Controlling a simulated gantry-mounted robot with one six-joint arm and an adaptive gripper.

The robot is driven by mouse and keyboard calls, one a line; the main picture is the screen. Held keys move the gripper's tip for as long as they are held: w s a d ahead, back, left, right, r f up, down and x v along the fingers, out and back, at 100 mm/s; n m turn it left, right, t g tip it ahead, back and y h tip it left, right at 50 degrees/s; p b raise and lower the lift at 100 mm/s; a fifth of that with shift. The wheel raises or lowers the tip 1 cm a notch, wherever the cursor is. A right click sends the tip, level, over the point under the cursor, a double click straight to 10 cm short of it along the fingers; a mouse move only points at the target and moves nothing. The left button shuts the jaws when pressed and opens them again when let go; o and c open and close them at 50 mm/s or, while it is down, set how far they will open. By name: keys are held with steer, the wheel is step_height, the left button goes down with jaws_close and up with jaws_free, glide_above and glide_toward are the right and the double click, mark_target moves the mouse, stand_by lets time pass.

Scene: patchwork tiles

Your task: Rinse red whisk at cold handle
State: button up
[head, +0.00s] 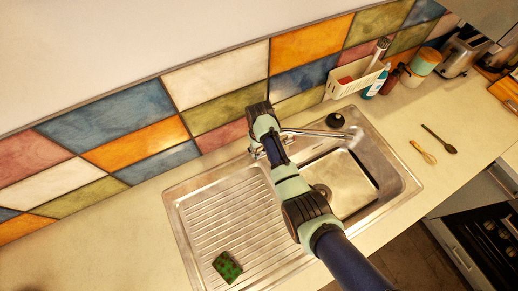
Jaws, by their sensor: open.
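The steel sink (405,178) has a ribbed drainboard at left and a basin at right. A metal tap (318,133) stands behind it, its spout reaching right over the basin. My arm crosses the sink from the lower right and covers much of the tap's base, so I cannot make out a cold handle. My gripper is not seen; the arm hides the spot where it would be. No clearly red whisk shows. A tan whisk-like utensil (423,152) lies on the counter right of the sink, apart from my arm.
A dark spoon (439,139) lies beside the tan utensil. A green sponge (227,267) lies on the drainboard. A round black object (335,120) is at the sink's back edge. A white caddy (345,90) and bottles stand behind. The left counter is clear.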

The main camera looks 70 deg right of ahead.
steer(key=shift+c, duration=0.2)
jaws_close()
steer(key=p, duration=0.2)
steer(key=shift+s+a+r+t+h+p, duration=0.2)
steer(key=shift+a+r+t+h+p, duration=0.1)
steer(key=shift+t+p, duration=0.1)
steer(key=shift+s+t+h+p, duration=0.15)
steer(key=shift+t+h+p, duration=0.15)
steer(key=shift+p, duration=0.35)
steer(key=shift+a+f+t+h+p, duration=0.1)
steer(key=shift+f+t+h+p, duration=0.3)
steer(key=shift+t, duration=0.1)
steer(key=shift+o, duration=0.2)
jaws_free()
steer(key=shift+s, duration=0.1)
